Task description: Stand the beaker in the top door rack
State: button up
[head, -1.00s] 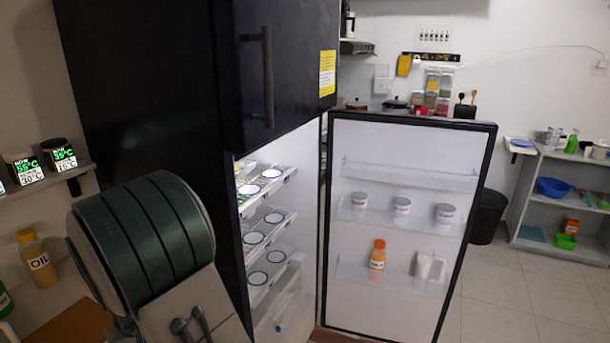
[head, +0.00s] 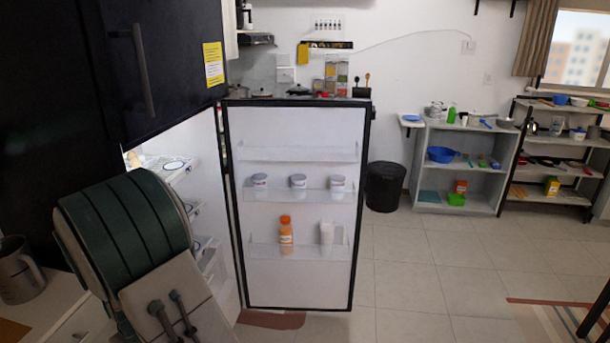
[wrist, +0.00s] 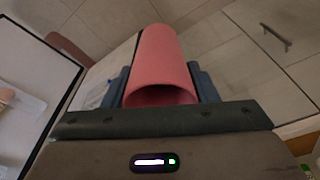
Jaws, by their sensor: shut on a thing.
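My gripper (wrist: 161,88) is shut on a pink, hollow, cylindrical beaker (wrist: 163,58), seen in the wrist view with one open end towards the camera. The blue-grey fingers press its two sides. The gripper and beaker do not show in the head view. The fridge door (head: 292,285) stands wide open in the head view, its inner side facing me. Its top door rack (head: 300,153) is a clear shelf that looks empty.
The middle rack (head: 318,195) holds three white tubs. The lower rack (head: 265,250) holds an orange bottle (head: 286,231) and a white jug (head: 327,233). A black bin (head: 385,187) stands right of the door. The tiled floor on the right is mostly clear.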

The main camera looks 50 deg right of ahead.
aim_at(299, 156)
jog(key=z, duration=0.35)
jog(key=k, duration=0.8)
jog(key=z, duration=0.8)
jog(key=i, duration=0.65)
jog(key=z, duration=0.9)
jog(key=i, duration=1)
jog(key=u, duration=0.05)
